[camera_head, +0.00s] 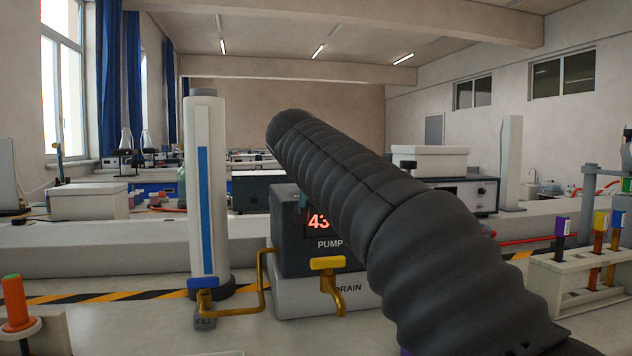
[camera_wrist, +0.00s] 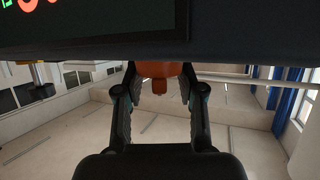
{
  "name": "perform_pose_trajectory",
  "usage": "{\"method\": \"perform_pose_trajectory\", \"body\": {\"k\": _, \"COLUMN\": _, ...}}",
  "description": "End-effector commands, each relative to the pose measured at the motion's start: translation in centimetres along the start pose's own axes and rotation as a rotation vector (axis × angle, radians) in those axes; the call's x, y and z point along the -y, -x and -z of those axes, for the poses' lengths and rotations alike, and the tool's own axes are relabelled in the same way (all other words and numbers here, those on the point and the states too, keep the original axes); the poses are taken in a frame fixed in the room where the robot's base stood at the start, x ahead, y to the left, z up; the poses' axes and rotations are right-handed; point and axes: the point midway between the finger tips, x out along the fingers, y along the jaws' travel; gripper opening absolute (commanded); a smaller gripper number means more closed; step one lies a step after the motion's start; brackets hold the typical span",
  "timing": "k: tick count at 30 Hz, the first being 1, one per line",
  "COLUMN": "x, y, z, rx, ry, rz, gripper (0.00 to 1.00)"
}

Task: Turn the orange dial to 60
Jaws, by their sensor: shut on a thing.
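The orange dial (camera_wrist: 160,70) sits on the front of the dark pump box (camera_head: 290,262). In the wrist view it is between the two fingers of my gripper (camera_wrist: 160,82), which is shut on it. In the head view my dark, ribbed arm covers the dial and the gripper. The pump's red display (camera_head: 317,222) reads 43 in the part that shows; its right side is hidden by my arm. In the wrist view only an edge of the display panel (camera_wrist: 90,25) shows, upside down.
A yellow DRAIN handle (camera_head: 327,263) and a blue FILL handle (camera_head: 203,283) stick out in front of the pump. A tall white column with a blue strip (camera_head: 204,180) stands left of it. A tube rack (camera_head: 570,285) is at the right, an orange-topped post (camera_head: 16,303) at the left.

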Motion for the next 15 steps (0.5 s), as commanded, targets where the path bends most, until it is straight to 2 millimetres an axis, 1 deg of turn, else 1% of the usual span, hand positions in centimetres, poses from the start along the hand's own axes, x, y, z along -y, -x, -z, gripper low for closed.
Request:
{"method": "perform_pose_trajectory", "body": {"k": 5, "x": -0.01, "y": -0.04, "z": -0.05, "rx": 0.002, "ry": 0.0, "rz": 0.0, "gripper": 0.04}}
{"method": "perform_pose_trajectory", "body": {"k": 6, "x": -0.01, "y": -0.04, "z": -0.06, "rx": 0.002, "ry": 0.0, "rz": 0.0, "gripper": 0.43}}
{"method": "perform_pose_trajectory", "body": {"k": 8, "x": -0.02, "y": -0.05, "z": -0.06, "rx": 0.002, "ry": 0.001, "rz": 0.0, "gripper": 0.58}}
{"method": "perform_pose_trajectory", "body": {"k": 9, "x": -0.02, "y": -0.05, "z": -0.06, "rx": 0.002, "ry": 0.001, "rz": 0.0, "gripper": 0.63}}
{"method": "perform_pose_trajectory", "body": {"k": 15, "x": -0.02, "y": -0.03, "z": -0.04, "rx": 0.001, "ry": 0.001, "rz": 0.0, "gripper": 0.63}}
